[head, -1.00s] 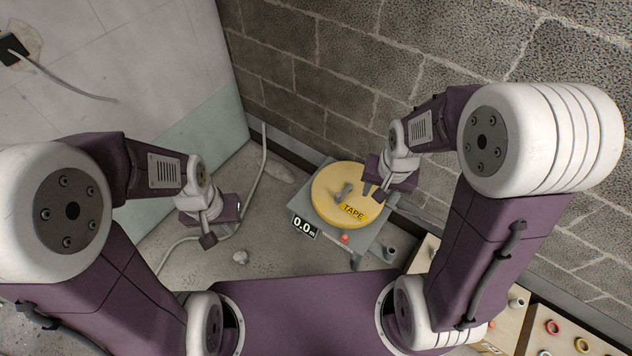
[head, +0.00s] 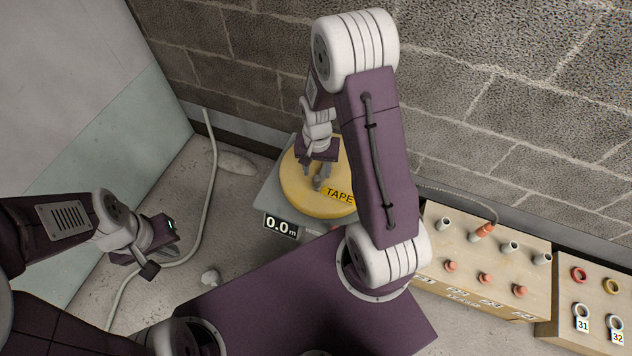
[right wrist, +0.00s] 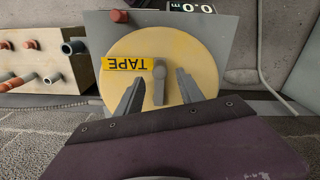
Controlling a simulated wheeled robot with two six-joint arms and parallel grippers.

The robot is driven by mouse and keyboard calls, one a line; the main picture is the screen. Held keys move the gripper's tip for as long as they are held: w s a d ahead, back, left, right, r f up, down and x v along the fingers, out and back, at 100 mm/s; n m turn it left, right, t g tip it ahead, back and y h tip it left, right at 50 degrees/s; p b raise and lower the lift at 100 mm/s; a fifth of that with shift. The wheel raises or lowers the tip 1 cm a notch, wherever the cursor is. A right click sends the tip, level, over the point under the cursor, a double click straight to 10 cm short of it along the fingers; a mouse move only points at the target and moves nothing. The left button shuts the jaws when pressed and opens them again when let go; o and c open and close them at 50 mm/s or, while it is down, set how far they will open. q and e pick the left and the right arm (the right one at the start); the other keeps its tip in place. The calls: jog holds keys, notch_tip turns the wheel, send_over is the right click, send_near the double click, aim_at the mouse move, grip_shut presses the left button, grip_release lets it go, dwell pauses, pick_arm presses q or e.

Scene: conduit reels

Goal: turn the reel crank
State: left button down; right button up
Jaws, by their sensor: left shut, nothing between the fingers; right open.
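The yellow tape reel (head: 296,188) sits on a grey stand (head: 262,208) with a display reading 0.0 m. In the right wrist view the round reel (right wrist: 190,50) shows a grey crank (right wrist: 160,80) near its middle, beside the TAPE label. My right gripper (head: 319,174) is open over the reel. In the right wrist view its two fingers (right wrist: 159,92) stand on either side of the crank, with a gap on each side. I cannot tell how far above the reel the fingertips are. My left gripper (head: 150,270) is shut and empty, left of the stand and away from the reel.
A wooden box (head: 462,262) with pipe stubs and red knobs stands right of the reel. Another box (head: 590,312) with coloured rings and number tags is further right. A block wall (head: 480,100) rises behind. A pale conduit (head: 207,190) runs along the floor at left.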

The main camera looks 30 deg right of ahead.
aim_at(317, 176)
notch_tip(317, 176, down, 6)
jog(key=shift+f+b, duration=0.2)
jog(key=shift+b, duration=1.05)
grip_shut()
dwell(0.3)
